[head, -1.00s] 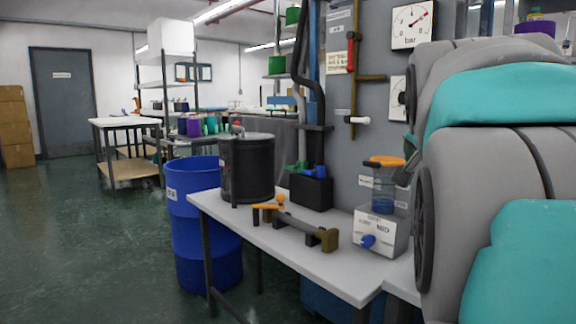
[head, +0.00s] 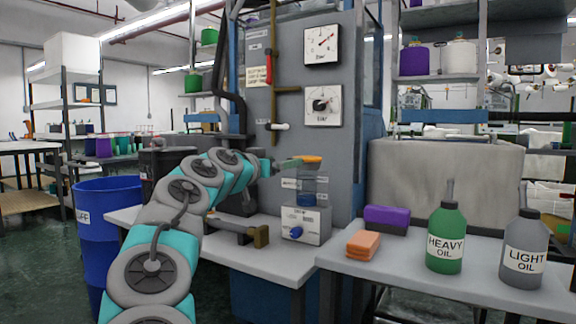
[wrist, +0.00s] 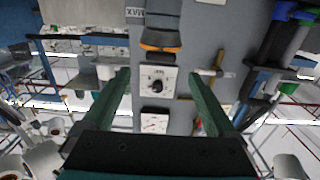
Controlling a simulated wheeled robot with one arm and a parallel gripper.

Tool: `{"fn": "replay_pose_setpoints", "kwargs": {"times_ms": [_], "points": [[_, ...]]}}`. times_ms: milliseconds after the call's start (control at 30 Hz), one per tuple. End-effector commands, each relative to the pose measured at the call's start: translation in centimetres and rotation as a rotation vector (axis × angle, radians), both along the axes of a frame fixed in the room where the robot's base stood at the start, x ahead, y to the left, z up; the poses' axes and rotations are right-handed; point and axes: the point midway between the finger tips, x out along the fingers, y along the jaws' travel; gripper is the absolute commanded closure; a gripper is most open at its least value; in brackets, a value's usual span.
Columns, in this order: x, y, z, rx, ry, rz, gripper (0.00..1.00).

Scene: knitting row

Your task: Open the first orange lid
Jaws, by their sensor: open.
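The jar stands above a white box with a blue knob (head: 292,230). In the head view my gripper (head: 298,162) reaches in from the left, its green fingers level with the lid and close to its left side. In the wrist view the lid (wrist: 161,47) shows ahead of my open gripper (wrist: 161,76), above and between the fingertips. Nothing is between the fingers. Whether a finger touches the lid cannot be told.
Two gauges (head: 322,104) are on the panel behind the jar. A brown-ended bar (head: 238,230) lies on the bench below my arm. A green oil bottle (head: 446,238), a grey oil bottle (head: 524,250) and orange and purple blocks stand on the right bench. A blue barrel stands left.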

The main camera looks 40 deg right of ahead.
Motion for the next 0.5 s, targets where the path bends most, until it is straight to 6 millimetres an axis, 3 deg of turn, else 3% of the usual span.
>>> {"fn": "replay_pose_setpoints", "kwargs": {"times_ms": [500], "points": [[2.2,-5.2,-0.1,0.0,0.003,0.0,0.07]]}}
